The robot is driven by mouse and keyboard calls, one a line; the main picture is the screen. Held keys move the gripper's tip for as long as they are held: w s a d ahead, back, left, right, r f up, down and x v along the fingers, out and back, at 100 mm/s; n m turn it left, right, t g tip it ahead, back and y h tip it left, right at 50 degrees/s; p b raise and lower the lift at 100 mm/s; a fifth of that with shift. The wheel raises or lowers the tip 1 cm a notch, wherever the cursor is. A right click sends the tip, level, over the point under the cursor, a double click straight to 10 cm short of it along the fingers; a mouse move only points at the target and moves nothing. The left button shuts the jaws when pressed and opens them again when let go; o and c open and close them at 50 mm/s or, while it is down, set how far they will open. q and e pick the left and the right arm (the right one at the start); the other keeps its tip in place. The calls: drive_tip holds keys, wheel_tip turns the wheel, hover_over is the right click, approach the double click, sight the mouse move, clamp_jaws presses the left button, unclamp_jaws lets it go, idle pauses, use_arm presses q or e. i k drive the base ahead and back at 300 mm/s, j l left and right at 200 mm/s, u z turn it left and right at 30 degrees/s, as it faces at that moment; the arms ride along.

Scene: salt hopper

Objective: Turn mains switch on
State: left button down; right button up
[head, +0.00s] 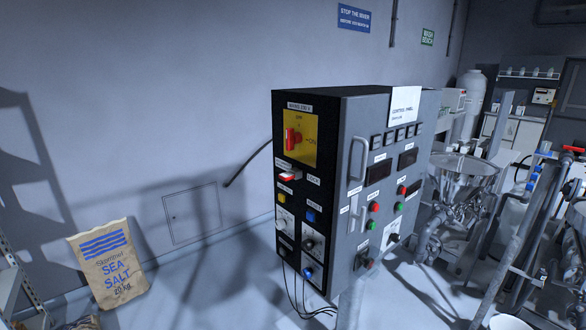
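The mains switch is a red rotary handle (292,139) on a yellow plate (304,121), high on the left face of a dark grey control cabinet (345,190) in the head view. The plate has a label above it and small marks at the top and on the right, where the right one seems to read ON. The red handle looks roughly upright, towards the top mark, but it is small and seen at an angle. Neither of my grippers is in view, and nothing touches the switch.
The cabinet's right face has displays and a door handle (357,158). A salt sack (107,266) stands at left. A steel hopper (464,178) and pipes crowd the right. Floor left of the cabinet looks clear.

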sight(292, 138)
drive_tip(key=i+j, duration=0.1)
drive_tip(key=j, duration=0.75)
drive_tip(key=i+j+z, duration=0.1)
drive_tip(key=j, duration=0.7)
drive_tip(key=i+j, duration=0.1)
drive_tip(key=j, duration=0.75)
drive_tip(key=z, duration=0.05)
